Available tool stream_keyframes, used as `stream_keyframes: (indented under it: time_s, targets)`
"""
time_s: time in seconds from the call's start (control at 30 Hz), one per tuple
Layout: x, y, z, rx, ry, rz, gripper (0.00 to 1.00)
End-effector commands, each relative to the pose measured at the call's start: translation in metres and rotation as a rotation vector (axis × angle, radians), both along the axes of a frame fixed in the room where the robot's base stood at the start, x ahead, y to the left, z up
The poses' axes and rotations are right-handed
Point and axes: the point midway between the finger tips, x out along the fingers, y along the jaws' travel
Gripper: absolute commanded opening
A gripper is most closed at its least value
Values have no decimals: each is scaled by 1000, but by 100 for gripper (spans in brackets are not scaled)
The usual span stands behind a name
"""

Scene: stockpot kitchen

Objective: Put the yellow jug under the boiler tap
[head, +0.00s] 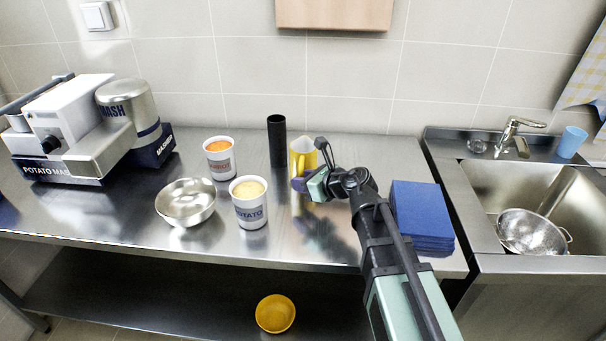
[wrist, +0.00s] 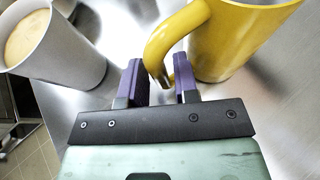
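The yellow jug (head: 299,149) stands upright on the steel counter, with my gripper (head: 304,186) in front of it. In the wrist view the jug (wrist: 235,38) is at the upper right and its curved handle (wrist: 163,42) reaches down toward my gripper (wrist: 160,82). The two purple-padded fingers are apart. The lower end of the handle shows between them, closer to the right finger, with a gap on the left. Whether a finger touches the handle I cannot tell. No boiler tap shows clearly in either view.
A potato cup (head: 249,212), an orange-filled cup (head: 219,170) and a steel bowl (head: 174,208) stand left of the jug. A black cylinder (head: 276,142) is close behind it. Blue stacked sheets (head: 421,211) lie to the right, before the sink (head: 480,178). A masher (head: 75,135) stands far left.

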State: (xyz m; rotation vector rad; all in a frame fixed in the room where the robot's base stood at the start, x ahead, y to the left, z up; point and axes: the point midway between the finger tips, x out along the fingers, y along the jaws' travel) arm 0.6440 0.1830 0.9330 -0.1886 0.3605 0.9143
Motion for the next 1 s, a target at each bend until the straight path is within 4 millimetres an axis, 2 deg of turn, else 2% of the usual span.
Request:
stream_keyframes:
  time_s: [0.03, 0.1, 0.33, 0.5, 0.53, 0.87, 1.0]
  targets:
    - [8, 8, -9, 0, 0, 1, 28]
    - [14, 16, -12, 0, 0, 1, 28]
    - [14, 19, -10, 0, 0, -1, 28]
    - [14, 19, -10, 0, 0, -1, 2]
    - [14, 19, -10, 0, 0, -1, 0]
    - [14, 18, -10, 0, 0, -1, 0]
    - [14, 18, -4, 0, 0, -1, 0]
